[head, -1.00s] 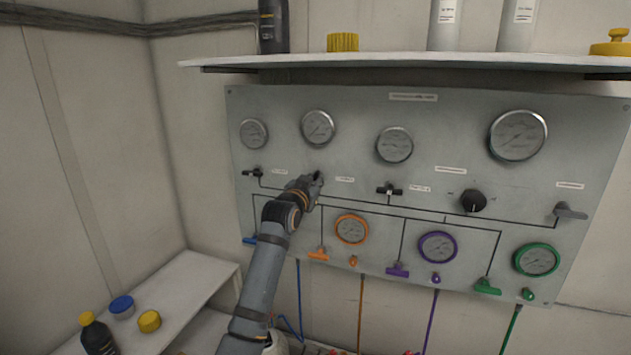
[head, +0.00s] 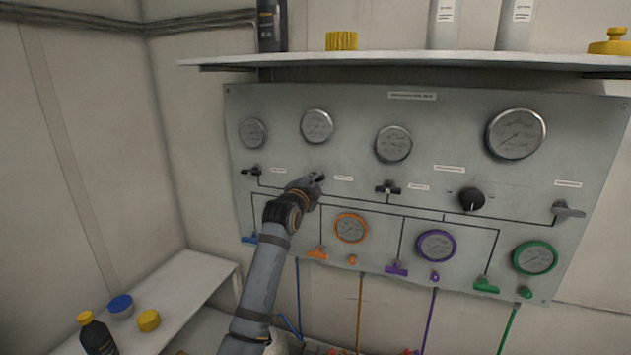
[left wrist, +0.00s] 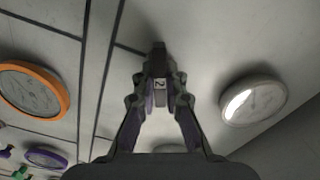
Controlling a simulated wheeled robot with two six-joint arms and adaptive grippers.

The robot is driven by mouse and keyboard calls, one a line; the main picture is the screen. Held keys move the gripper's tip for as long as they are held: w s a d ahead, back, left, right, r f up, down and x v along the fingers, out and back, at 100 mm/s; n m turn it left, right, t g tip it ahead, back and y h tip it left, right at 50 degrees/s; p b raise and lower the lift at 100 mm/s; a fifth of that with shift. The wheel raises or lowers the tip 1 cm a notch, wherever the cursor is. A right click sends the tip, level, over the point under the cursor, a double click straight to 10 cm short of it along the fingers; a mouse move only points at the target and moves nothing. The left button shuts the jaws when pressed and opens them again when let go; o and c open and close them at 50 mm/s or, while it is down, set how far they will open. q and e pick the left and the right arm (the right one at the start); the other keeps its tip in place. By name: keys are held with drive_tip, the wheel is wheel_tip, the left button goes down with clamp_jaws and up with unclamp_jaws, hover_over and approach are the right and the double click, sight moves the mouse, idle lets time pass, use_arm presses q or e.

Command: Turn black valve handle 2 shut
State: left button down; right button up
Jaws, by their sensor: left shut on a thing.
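In the head view my left gripper (head: 318,179) is at the grey panel (head: 440,110), below the second gauge from the left, and hides most of the handle. How far the handle is turned is hard to tell. My right gripper is in neither view.
Similar black handles sit to the left (head: 252,171) and right (head: 388,189) of my gripper. A black knob (head: 471,199) and a grey lever (head: 568,210) are farther right. Orange (head: 351,228), purple and green gauges line the lower panel. A shelf (head: 400,62) juts out above.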

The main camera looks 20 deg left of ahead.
use_arm(q)
drive_tip(key=m, duration=0.4)
drive_tip(key=shift+f+m, duration=0.2)
drive_tip(key=shift+m, duration=0.2)
idle(0.4)
drive_tip(key=c, duration=1.4)
unclamp_jaws()
drive_tip(key=s, duration=1.2)
drive_tip(key=shift+a, duration=0.15)
